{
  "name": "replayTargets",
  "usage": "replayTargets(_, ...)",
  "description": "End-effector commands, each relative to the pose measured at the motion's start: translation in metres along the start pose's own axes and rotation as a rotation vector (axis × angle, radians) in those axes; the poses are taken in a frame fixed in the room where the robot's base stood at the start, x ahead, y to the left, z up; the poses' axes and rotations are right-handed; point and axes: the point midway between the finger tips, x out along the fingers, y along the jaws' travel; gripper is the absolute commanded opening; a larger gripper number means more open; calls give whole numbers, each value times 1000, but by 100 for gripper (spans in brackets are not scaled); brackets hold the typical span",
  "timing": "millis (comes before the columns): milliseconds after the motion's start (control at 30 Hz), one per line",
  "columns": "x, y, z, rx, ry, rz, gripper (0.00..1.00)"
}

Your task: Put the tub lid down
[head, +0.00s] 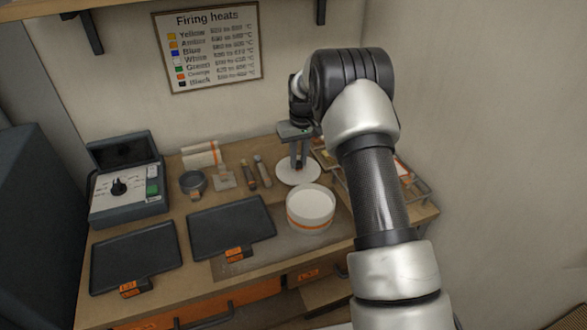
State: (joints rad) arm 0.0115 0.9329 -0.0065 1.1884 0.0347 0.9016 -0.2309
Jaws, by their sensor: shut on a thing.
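The tub (309,222) is white and round with an orange band, and stands near the front of the bench right of the middle. Its top looks uncovered. The tub lid (286,178) is a flat white disc just behind the tub. My gripper (299,166) points down over the lid's middle and is shut on it. The arm comes from the right side of the view. I cannot tell whether the lid touches the bench or is slightly above it.
Two dark trays (136,257) (231,227) with orange tags lie at the left and middle. A control box (129,186) stands back left. A dark round dish (193,183) and small tools (256,172) lie behind. A wire rack (410,184) is right of the lid, partly hidden by my arm.

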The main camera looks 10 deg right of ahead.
Motion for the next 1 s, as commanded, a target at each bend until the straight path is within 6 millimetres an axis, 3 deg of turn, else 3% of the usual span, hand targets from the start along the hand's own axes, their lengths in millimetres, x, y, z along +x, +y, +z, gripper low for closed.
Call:
replayTargets(333,38,0,5,0,-1,0,0)
replayTargets(700,44,0,6,0,0,0,0)
replayTargets(733,42,0,5,0,0,0,23)
replayTargets(800,42,0,5,0,0,0,35)
replayTargets(1000,42,0,5,0,0,0,37)
